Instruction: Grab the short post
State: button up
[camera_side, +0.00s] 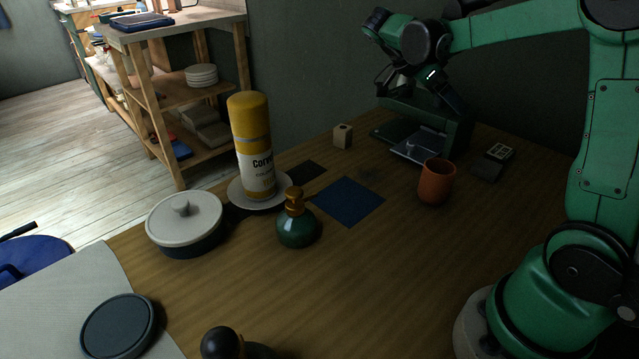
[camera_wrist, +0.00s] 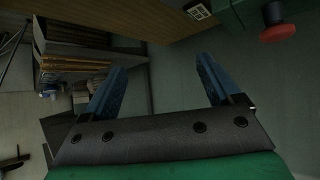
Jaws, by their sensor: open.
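My gripper (camera_wrist: 160,65) is open and empty, its two blue fingers spread wide apart in the wrist view. In the side view it is raised high above the back of the table, where its fingers are hard to make out. A small, short pale wooden block (camera_side: 342,135) with a dark spot on its face stands at the back of the table, to the left of and below my gripper. It looks like the short post, and nothing touches it. I cannot clearly make it out in the wrist view.
A dark green stand (camera_side: 455,130) is below my wrist. An orange cup (camera_side: 436,182), green pump bottle (camera_side: 297,228), yellow-topped canister (camera_side: 250,125) on a plate and lidded pot (camera_side: 186,226) stand on the table. A flat blue square (camera_side: 348,201) lies mid-table. The front right is clear.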

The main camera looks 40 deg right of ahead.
aim_at(344, 128)
jog(key=w+f+t+y, duration=0.2)
jog(key=w+f+t, duration=0.1)
jog(key=f, duration=0.2)
jog(key=w+a+f+m+t+y, duration=0.1)
jog(key=w+f+t+y, duration=0.2)
jog(key=w+f, duration=0.1)
jog(key=w+f+m+t+y, duration=0.1)
jog(key=w+f+t+y, duration=0.2)
jog(key=w+f, duration=0.1)
jog(key=shift+a+f, duration=0.35)
jog(key=shift+f, duration=0.45)
jog(key=w+m+t, duration=0.1)
jog(key=w+m+t+y, duration=0.1)
jog(key=w+t, duration=0.1)
jog(key=w+d+m+t+y, duration=0.1)
jog(key=t, duration=0.1)
jog(key=shift+w+f, duration=0.2)
jog(key=shift+f, duration=0.1)
jog(key=d+m+t, duration=0.1)
jog(key=w+d+r+m+t, duration=0.1)
jog(key=t, duration=0.1)
jog(key=w+d+m+t, duration=0.1)
jog(key=t, duration=0.1)
jog(key=shift+r+m, duration=0.35)
jog(key=shift+m, duration=0.05)
jog(key=shift+t, duration=0.3)
jog(key=shift+x, duration=2.65)
grip_shut()
jog(key=shift+r, duration=0.1)
